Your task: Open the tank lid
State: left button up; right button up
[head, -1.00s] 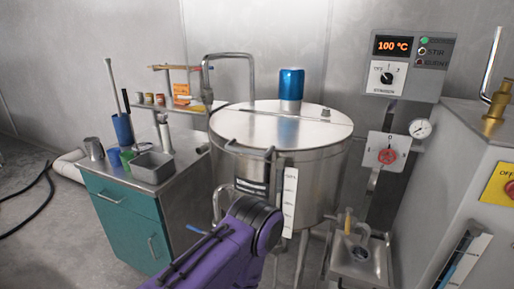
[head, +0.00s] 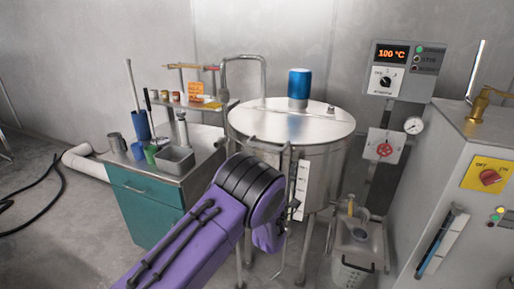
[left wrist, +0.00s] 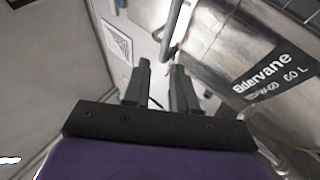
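The steel tank (head: 325,165) stands in the middle of the head view. Its round lid (head: 275,120) lies flat and shut on top, with a blue motor (head: 299,84) on it. A thin bar handle (head: 262,142) shows at the lid's front edge. My purple left arm reaches up to the tank's front and hides its lower left; the gripper is hidden there. In the left wrist view my left gripper (left wrist: 162,68) has its two dark fingers apart, with nothing seen between them. A metal bar (left wrist: 172,28) runs just beyond the fingertips. The tank's label (left wrist: 275,75) is at right. My right gripper is out of view.
A teal cabinet (head: 147,207) with tools and a metal tray (head: 175,159) stands left of the tank.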

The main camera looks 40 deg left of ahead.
aim_at(265, 146)
pick_arm(q)
jog(key=p+x, duration=0.1)
jog(key=x, duration=0.2)
jog(key=p+x, duration=0.1)
jog(key=x, duration=0.3)
jog(key=w+d+p+x, duration=0.1)
jog(key=x, duration=0.2)
jog(key=shift+w+a+f, duration=0.1)
jog(key=shift+w+f, duration=0.05)
jog(key=shift+w, duration=0.2)
